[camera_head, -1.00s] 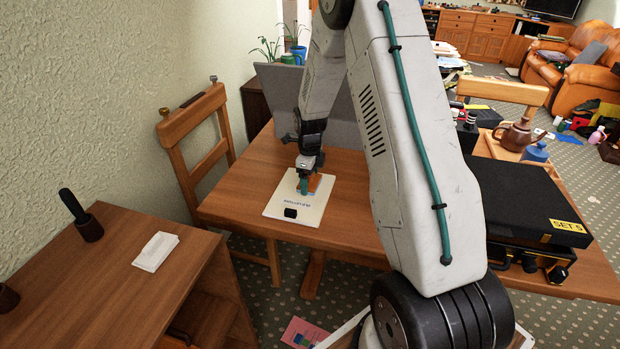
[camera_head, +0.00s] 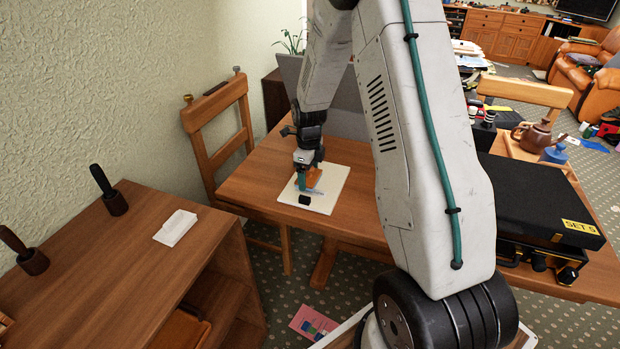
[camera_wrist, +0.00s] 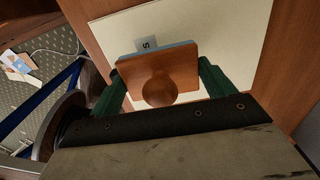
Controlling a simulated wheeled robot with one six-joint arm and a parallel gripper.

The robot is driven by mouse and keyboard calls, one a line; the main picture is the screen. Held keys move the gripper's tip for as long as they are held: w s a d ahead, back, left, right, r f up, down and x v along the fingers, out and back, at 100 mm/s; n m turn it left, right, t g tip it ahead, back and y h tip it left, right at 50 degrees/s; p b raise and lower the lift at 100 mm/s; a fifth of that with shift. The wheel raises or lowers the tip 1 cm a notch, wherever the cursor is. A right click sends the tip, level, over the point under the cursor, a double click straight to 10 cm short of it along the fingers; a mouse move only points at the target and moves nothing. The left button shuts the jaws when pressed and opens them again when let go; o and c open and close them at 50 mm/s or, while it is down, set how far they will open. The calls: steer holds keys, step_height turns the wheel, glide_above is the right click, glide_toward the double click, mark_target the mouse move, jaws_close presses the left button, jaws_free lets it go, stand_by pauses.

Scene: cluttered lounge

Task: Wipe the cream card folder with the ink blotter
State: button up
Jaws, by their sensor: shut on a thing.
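The cream card folder (camera_head: 332,184) lies flat on the wooden table, left of my arm. A small black block or mark (camera_head: 304,199) shows near its front-left edge. My gripper (camera_head: 306,184) is over the left part of the folder, its green fingers shut on the ink blotter (camera_head: 315,176), a wooden block with a round knob and a bluish underside. In the wrist view the blotter (camera_wrist: 181,68) sits between the fingers, knob towards the camera, over the folder (camera_wrist: 225,30). A grey label with an "S" (camera_wrist: 146,44) shows beside it. Whether the blotter touches the folder is unclear.
A grey panel (camera_head: 348,117) stands behind the folder. A black case (camera_head: 545,200) marked "SET 5" and a brown teapot (camera_head: 535,134) are right of my arm. A wooden chair (camera_head: 222,130) stands at the table's left. A side desk (camera_head: 150,250) holds a white pad (camera_head: 175,228).

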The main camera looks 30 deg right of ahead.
steer(key=shift+s+d+r, duration=0.1)
steer(key=shift+d+r, duration=0.1)
steer(key=shift+r, duration=0.4)
steer(key=shift+d+r, duration=0.15)
steer(key=shift+r, duration=2)
